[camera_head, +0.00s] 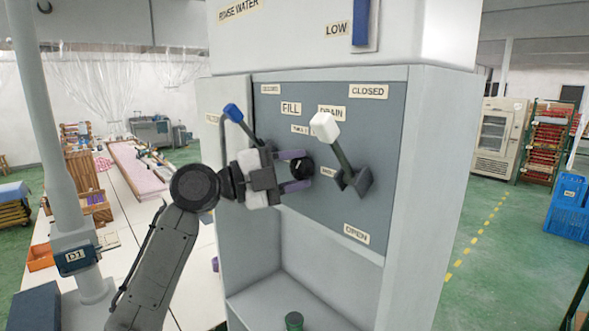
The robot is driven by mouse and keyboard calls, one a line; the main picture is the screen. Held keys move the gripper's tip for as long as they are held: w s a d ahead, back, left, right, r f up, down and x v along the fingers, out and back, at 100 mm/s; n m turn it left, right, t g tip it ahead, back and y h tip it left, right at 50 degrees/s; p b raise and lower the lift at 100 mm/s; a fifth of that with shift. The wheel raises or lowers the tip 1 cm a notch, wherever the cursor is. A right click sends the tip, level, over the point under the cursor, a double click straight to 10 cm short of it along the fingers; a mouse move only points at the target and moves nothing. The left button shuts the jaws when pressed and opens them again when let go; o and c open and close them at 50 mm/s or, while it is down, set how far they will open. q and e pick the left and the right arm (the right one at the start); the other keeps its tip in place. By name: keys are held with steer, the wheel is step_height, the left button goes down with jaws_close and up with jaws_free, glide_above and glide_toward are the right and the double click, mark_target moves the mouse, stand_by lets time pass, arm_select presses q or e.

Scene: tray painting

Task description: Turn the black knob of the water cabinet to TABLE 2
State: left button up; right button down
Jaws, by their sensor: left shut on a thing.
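The water cabinet (423,120) stands in the middle of the view, with a grey front panel (290,225). The black knob (302,168) sits on this panel, and its pointer is too small to read. My left gripper (300,169) has come in from the left, with one purple-grey finger above the knob and one below it, shut on it. Small labels lie near the knob; one above it reads partly "TABLE", the rest is hidden or too small. My right gripper is not in view.
A blue-tipped lever (234,113) under FILL rises just above my left gripper. A white-tipped lever (325,127) under DRAIN stands close right of the knob. Below is an open recess with a green object (294,321). A long table (118,200) lies left.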

arm_select(q)
steer(key=o, duration=0.9)
steer(key=shift+o, duration=0.2)
steer(key=b+v, duration=0.3)
steer(key=v, duration=1.1)
steer(key=shift+d, duration=0.1)
